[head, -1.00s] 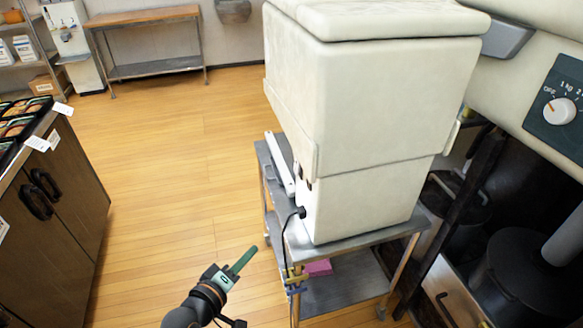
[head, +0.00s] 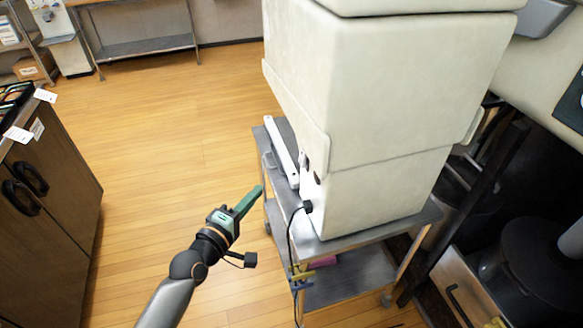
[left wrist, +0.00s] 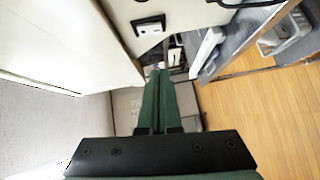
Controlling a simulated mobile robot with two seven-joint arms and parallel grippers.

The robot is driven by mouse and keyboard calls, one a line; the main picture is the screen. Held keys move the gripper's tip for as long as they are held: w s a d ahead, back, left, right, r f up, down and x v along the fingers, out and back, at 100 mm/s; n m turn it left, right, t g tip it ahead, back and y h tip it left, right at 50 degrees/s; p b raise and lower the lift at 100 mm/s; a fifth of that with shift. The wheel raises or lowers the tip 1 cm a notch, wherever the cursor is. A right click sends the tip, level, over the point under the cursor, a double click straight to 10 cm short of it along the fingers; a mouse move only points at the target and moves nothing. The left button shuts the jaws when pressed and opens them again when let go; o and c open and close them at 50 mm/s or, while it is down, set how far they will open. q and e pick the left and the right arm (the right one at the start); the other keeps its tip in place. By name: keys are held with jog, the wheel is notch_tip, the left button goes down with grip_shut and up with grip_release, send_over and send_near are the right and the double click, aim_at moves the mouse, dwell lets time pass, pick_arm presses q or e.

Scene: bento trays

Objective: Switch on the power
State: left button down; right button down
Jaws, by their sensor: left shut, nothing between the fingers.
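The large cream machine (head: 390,185) stands on a metal cart. Its lower left side has small dark fittings (head: 317,178), too small to read in the head view. A black plug (head: 306,207) with a hanging cable is at the machine's lower corner. My left gripper (head: 260,189) has green fingers, shut and empty, apart from the machine, left of the cart. It also shows in the left wrist view (left wrist: 158,73). My right gripper is not in view.
The cart's top (head: 365,233) has a white bar (head: 282,152) lying along its left edge. Coloured items hang by the cable below. A dark cabinet (head: 60,215) stands at left, with open wooden floor (head: 170,130) between. A large black pot (head: 530,270) is at right.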

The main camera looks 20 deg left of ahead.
pick_arm(q)
jog(key=shift+w, duration=0.15)
send_near(300, 162)
jog(key=w+a, duration=0.3)
jog(key=w, duration=0.1)
jog(key=shift+w+d+f, duration=0.15)
jog(key=shift+w+d, duration=0.45)
jog(key=shift+d, duration=0.25)
jog(key=shift+w+d+f, duration=0.2)
jog(key=shift+w+d, duration=0.45)
jog(key=shift+d, duration=0.25)
jog(key=shift+w+d+f, duration=0.1)
jog(key=shift+w+d, duration=0.05)
jog(key=shift+d, duration=0.2)
jog(key=shift+a+f, duration=0.1)
